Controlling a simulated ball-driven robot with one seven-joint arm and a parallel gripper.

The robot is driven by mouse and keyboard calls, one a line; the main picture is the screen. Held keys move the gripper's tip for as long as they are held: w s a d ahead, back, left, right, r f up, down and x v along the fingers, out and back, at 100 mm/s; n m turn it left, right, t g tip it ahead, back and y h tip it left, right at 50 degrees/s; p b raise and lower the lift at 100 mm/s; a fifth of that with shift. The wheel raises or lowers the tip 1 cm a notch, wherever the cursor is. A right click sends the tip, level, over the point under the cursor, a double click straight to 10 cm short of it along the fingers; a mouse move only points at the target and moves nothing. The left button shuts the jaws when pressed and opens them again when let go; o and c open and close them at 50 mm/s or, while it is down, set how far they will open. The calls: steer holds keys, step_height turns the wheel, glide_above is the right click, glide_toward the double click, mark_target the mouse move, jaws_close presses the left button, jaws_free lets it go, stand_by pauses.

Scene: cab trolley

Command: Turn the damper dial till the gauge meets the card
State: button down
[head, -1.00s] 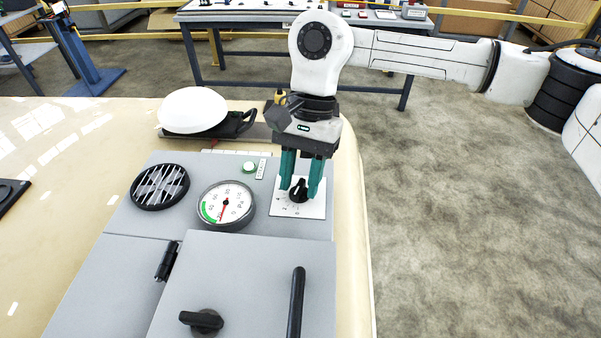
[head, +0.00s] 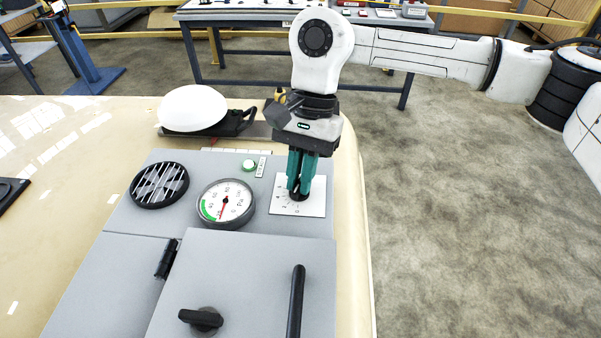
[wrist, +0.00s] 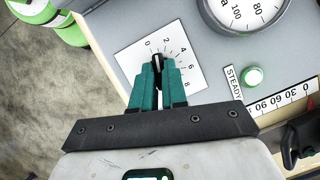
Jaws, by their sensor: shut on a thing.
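The black damper dial (head: 299,197) sits on a white scale plate (head: 315,208) at the panel's right. My gripper (head: 300,187) points down with its green fingers shut on the dial's knob. In the wrist view the knob (wrist: 157,60) shows between the fingertips, its tip toward the low end of the 0 to 8 scale. The fingers hide part of the knob. The round Pa gauge (head: 238,205) is left of the dial. Its red needle points down, slightly left, near the lower end of a green band. A white strip marked 30, 60, 90 (wrist: 287,102) lies at the panel's back edge.
A green lamp (head: 249,165) with a STEADY label (head: 261,167) is behind the gauge. A round vent (head: 160,186) is at left. A black handle (head: 296,302) stands in front. Open floor lies right.

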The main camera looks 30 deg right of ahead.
steer(key=shift+f, duration=0.1)
steer(key=m+t+b, duration=0.1)
steer(key=m+b, duration=0.1)
steer(key=b, duration=0.1)
steer(key=shift+d+f+m, duration=0.1)
steer(key=shift+f+m, duration=0.05)
steer(key=shift+m, duration=0.25)
steer(key=m+t+y+b, duration=0.1)
steer(key=m+b, duration=0.2)
steer(key=b, duration=0.1)
steer(key=shift+s+m, duration=0.15)
steer(key=shift+m, duration=0.15)
steer(key=m+t+b, duration=0.2)
steer(key=m+b, duration=0.1)
steer(key=m, duration=0.1)
steer(key=shift+s+b, duration=0.1)
steer(key=shift+b, duration=0.25)
steer(key=shift+r+m, duration=0.25)
steer(key=shift+m, duration=0.15)
steer(key=shift+b, duration=0.35)
steer(key=c, duration=1.2)
jaws_free()
steer(key=shift+o, duration=0.2)
